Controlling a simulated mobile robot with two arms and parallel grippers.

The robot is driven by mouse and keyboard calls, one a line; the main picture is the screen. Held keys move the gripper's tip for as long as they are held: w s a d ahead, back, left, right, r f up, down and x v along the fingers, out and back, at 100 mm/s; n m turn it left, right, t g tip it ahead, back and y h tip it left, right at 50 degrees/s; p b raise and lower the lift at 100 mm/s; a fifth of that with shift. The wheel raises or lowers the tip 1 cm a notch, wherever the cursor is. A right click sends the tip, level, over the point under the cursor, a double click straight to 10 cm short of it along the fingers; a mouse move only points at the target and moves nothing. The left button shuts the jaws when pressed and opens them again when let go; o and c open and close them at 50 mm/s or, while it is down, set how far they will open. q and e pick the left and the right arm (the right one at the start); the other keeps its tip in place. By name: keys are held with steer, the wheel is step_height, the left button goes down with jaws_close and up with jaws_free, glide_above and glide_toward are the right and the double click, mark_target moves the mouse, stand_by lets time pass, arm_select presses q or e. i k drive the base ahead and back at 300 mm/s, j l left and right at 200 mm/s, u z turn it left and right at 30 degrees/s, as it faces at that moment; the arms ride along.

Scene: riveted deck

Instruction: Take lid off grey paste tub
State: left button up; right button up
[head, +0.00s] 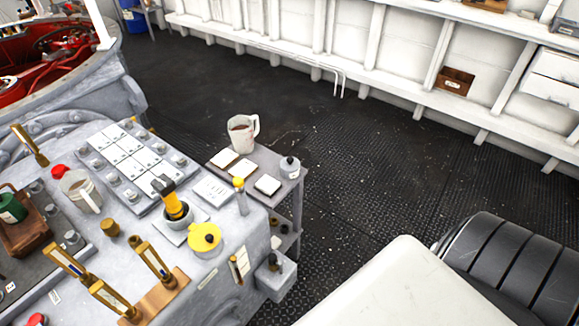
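A small light grey tub (290,169) with a dark knob or cap on top stands at the right edge of a grey side table (268,157). It looks like the paste tub, and its top appears to be on. It is too small to read any label. Neither of my grippers shows in the head view, so nothing is seen touching the tub.
On the side table are a mug (241,133) and several pale square tiles. Dark deck right of the table is clear.

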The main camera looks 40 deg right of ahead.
mark_target(288, 164)
steer(key=i+l+z, duration=0.35)
steer(key=l, duration=0.4)
steer(key=i+l+z, duration=0.3)
steer(key=i+l, duration=0.25)
steer(key=i, duration=0.1)
